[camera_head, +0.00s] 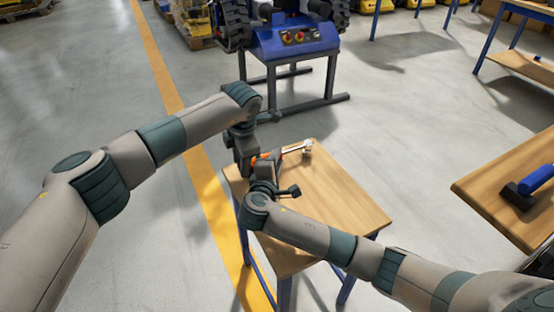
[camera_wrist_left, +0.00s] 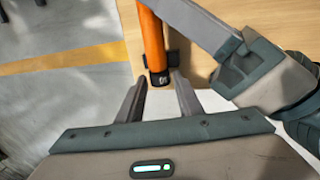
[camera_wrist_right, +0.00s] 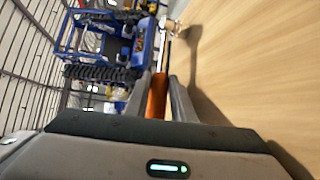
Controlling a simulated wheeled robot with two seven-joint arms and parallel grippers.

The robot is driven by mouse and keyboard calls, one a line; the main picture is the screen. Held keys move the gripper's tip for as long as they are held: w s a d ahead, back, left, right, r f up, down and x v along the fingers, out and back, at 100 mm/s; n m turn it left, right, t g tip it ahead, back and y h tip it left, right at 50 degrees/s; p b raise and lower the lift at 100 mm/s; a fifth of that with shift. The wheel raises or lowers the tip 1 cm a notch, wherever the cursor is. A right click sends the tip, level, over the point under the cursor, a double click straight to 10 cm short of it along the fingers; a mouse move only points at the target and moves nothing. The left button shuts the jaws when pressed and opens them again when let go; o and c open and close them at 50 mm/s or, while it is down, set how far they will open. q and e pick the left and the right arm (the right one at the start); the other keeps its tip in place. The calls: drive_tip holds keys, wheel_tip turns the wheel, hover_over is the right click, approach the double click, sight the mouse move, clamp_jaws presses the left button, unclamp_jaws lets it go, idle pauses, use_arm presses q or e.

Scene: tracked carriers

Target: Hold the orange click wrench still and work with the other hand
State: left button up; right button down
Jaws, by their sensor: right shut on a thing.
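The orange click wrench shows its orange handle (camera_head: 268,156) near the left edge of a small wooden table (camera_head: 340,205), with its metal shaft and head (camera_head: 307,147) reaching right. My right gripper (camera_wrist_right: 165,85) is shut on the orange handle (camera_wrist_right: 157,98), partway along it. My left gripper (camera_wrist_left: 158,80) is open at the handle's dark end (camera_wrist_left: 159,79), which lies between its fingertips with gaps at the sides. In the head view both grippers are close together and partly hide the handle.
A blue machine on a stand (camera_head: 295,42) stands beyond the table. At right, another wooden table (camera_head: 490,190) carries a blue-handled tool (camera_head: 535,180). The small table's right half is clear. A yellow floor line (camera_head: 160,65) runs at the left.

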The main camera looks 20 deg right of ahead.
use_arm(q)
drive_tip(key=shift+c, duration=0.6)
drive_tip(key=c, duration=0.6)
drive_tip(key=shift+o, duration=0.2)
drive_tip(key=shift+w, duration=0.1)
drive_tip(key=shift+w+g, duration=0.2)
drive_tip(key=shift+g, duration=0.9)
drive_tip(key=shift+a, duration=0.1)
drive_tip(key=o, duration=0.7)
